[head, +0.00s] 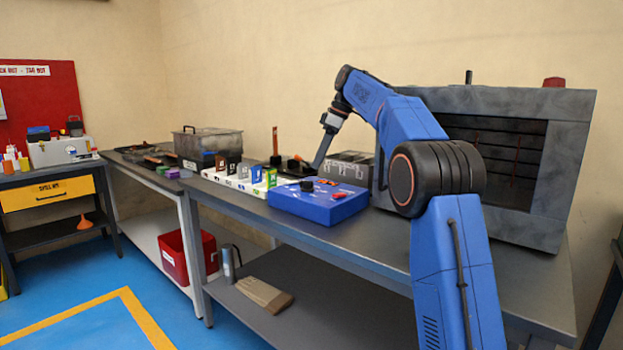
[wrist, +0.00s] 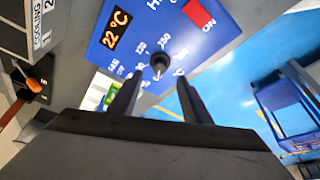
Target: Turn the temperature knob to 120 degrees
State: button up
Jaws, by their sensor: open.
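The blue control box (head: 313,205) sits on the grey bench in the head view, with the dark temperature knob (head: 307,185) on its sloped top. In the wrist view the blue panel (wrist: 205,40) shows close up, with the black knob (wrist: 160,63), a display reading 22 °C (wrist: 117,29) and a red ON switch (wrist: 199,13). Numbers ring the knob, some blurred. My gripper (wrist: 158,82) is open, its two dark fingers either side of the view just short of the knob. The fingers appear apart from it. The knob's exact setting cannot be read.
A large grey oven-like machine (head: 560,150) stands behind my arm at right. The bench front (head: 370,240) is clear.

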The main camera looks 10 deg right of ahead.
aim_at(307, 186)
jog(key=shift+x, duration=3.7)
jog(key=c, duration=1)
